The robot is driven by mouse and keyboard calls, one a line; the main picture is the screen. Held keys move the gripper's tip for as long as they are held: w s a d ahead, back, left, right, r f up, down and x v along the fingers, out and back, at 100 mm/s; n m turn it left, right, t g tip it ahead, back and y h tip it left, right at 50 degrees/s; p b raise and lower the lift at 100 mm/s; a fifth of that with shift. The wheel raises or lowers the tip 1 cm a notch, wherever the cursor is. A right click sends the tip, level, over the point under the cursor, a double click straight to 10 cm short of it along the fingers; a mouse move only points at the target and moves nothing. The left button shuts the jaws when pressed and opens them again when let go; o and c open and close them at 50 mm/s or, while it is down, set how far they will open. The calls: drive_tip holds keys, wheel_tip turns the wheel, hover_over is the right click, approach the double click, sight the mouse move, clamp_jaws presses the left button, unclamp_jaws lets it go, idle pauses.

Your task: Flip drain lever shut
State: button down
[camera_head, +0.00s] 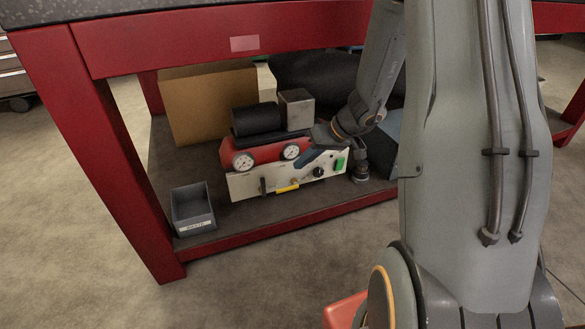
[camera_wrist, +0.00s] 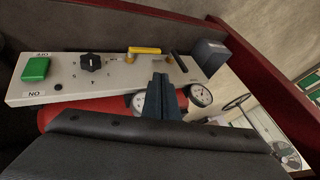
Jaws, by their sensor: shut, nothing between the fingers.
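The drain lever, which I take to be the yellow-handled one (camera_head: 288,187), is on the pale front panel (camera_head: 243,187) of a red compressor (camera_head: 225,152). Its handle lies roughly along the panel's length. The wrist view shows this yellow lever (camera_wrist: 144,50) on a brass-coloured fitting, seen upside down. My gripper (camera_head: 301,166) is shut and empty, in front of the panel's upper part. In the wrist view my gripper's fingertips (camera_wrist: 160,78) appear just below and right of the yellow handle, with a visible gap; depth is hard to judge.
The panel also has a black knob (camera_wrist: 91,62), a green switch (camera_wrist: 35,69) and a dark lever (camera_wrist: 181,63). Two gauges sit behind my fingers. The red bench frame (camera_head: 200,45) overhangs the shelf. A grey bin (camera_head: 193,208) stands left, a cardboard box (camera_head: 205,100) behind.

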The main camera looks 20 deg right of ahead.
sight(263, 186)
drive_tip(key=w+a+f+b, duration=0.3)
drive_tip(key=a+f+b, duration=0.1)
drive_tip(key=a+f, duration=0.3)
drive_tip(key=shift+a, duration=0.5)
drive_tip(key=shift+w+r+b, duration=0.1)
drive_tip(key=shift+b, duration=0.2)
